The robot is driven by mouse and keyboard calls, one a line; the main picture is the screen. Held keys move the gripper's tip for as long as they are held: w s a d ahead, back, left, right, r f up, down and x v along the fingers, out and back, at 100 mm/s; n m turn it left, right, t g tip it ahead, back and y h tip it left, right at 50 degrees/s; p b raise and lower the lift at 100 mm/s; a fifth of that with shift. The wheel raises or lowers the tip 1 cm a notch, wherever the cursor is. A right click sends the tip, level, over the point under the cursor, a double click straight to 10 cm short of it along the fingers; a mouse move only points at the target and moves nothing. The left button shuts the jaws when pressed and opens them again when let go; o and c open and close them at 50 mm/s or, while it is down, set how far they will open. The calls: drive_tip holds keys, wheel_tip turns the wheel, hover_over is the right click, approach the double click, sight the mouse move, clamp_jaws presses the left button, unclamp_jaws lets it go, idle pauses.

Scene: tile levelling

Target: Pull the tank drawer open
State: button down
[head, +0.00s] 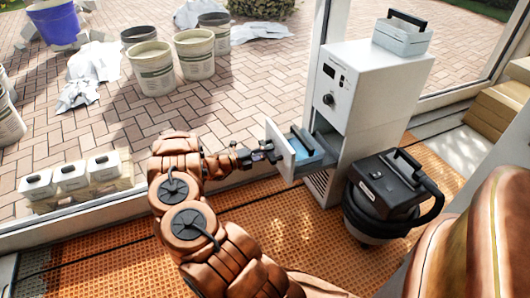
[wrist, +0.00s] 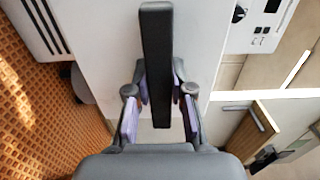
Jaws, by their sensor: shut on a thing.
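The tank drawer (head: 279,148) sticks out from the white cabinet (head: 368,95), so it stands open. A blue tank (head: 308,150) sits inside it. My gripper (head: 266,152) is at the outer face of the drawer front. In the wrist view my gripper (wrist: 160,92) has its two fingers on either side of the dark bar handle (wrist: 157,40) and is shut on it. The pale drawer front (wrist: 105,45) lies behind the handle. The far end of the drawer is hidden inside the cabinet.
A black vacuum-like machine (head: 383,190) with a hose stands right of the drawer. A grey-blue box (head: 402,35) sits on the cabinet. White canisters (head: 72,177) stand at left. Buckets (head: 152,70) stand on the paving beyond the frame. Orange flooring (head: 130,248) is open below the drawer.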

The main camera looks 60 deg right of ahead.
idle(0.3)
drive_tip(key=c, duration=1)
unclamp_jaws()
drive_tip(key=shift+w+a, duration=0.1)
drive_tip(key=v, duration=1.2)
drive_tip(key=shift+w, duration=0.1)
